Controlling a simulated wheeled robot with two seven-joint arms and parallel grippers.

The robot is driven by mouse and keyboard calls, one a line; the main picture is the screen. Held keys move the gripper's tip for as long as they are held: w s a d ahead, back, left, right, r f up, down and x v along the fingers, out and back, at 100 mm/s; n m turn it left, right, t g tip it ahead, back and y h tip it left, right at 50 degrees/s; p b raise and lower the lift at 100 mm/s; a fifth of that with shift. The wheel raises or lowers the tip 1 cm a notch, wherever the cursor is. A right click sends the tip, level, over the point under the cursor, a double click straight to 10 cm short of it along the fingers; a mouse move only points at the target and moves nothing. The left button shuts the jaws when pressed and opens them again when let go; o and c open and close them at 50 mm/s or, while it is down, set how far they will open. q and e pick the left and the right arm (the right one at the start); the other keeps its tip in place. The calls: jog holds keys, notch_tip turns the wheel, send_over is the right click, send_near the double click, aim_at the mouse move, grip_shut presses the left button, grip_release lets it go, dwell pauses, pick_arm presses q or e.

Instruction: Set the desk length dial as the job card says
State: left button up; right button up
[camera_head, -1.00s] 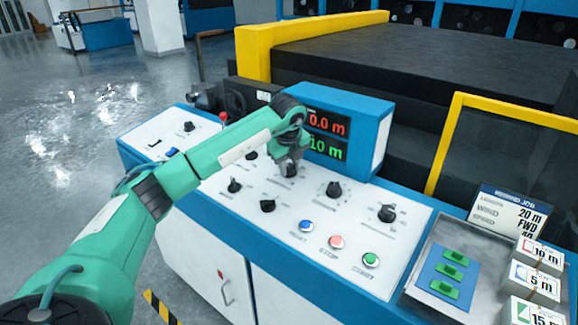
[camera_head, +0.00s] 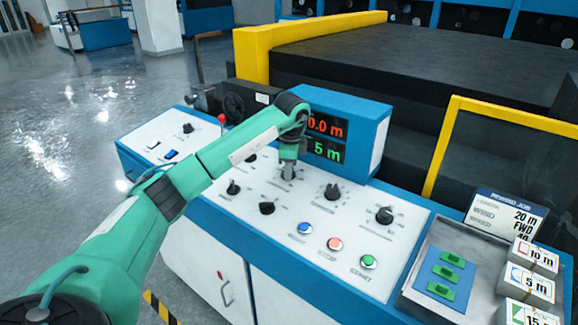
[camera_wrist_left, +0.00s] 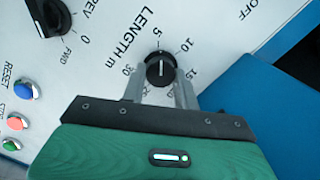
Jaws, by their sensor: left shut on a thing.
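My left gripper (camera_head: 288,171) is shut on the black length dial (camera_wrist_left: 160,69) of the desk, coming down on it from above. In the left wrist view its two fingers stand on either side of the dial. The dial's white line points up, toward the 5 on a scale running to 30 m; part of the scale is hidden by the fingers. The desk display (camera_head: 327,137) reads 0.0 m in red, its left edge covered by my arm, and 5 m in green. The job card (camera_head: 506,214) reads 20 m, FWD and a partly hidden 40. My right gripper is out of view.
Other black knobs (camera_head: 333,191) stand close around on the white panel. Blue, red and green buttons (camera_head: 369,262) line the front. A tray at right holds a blue plate with green pieces (camera_head: 442,290), beside labelled boxes (camera_head: 528,284).

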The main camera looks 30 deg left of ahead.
pick_arm(q)
jog(key=shift+n, duration=0.7)
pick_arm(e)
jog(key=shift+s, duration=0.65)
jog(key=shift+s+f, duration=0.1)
pick_arm(q)
jog(key=o, duration=1)
jog(key=shift+r, duration=0.45)
jog(key=r, duration=0.4)
jog(key=d+r, duration=0.1)
jog(key=r, duration=0.3)
jog(key=s+r, duration=0.1)
jog(key=r, duration=0.3)
jog(key=shift+s+d+r, duration=0.1)
jog(key=shift+d+r, duration=0.1)
jog(key=shift+r, duration=0.15)
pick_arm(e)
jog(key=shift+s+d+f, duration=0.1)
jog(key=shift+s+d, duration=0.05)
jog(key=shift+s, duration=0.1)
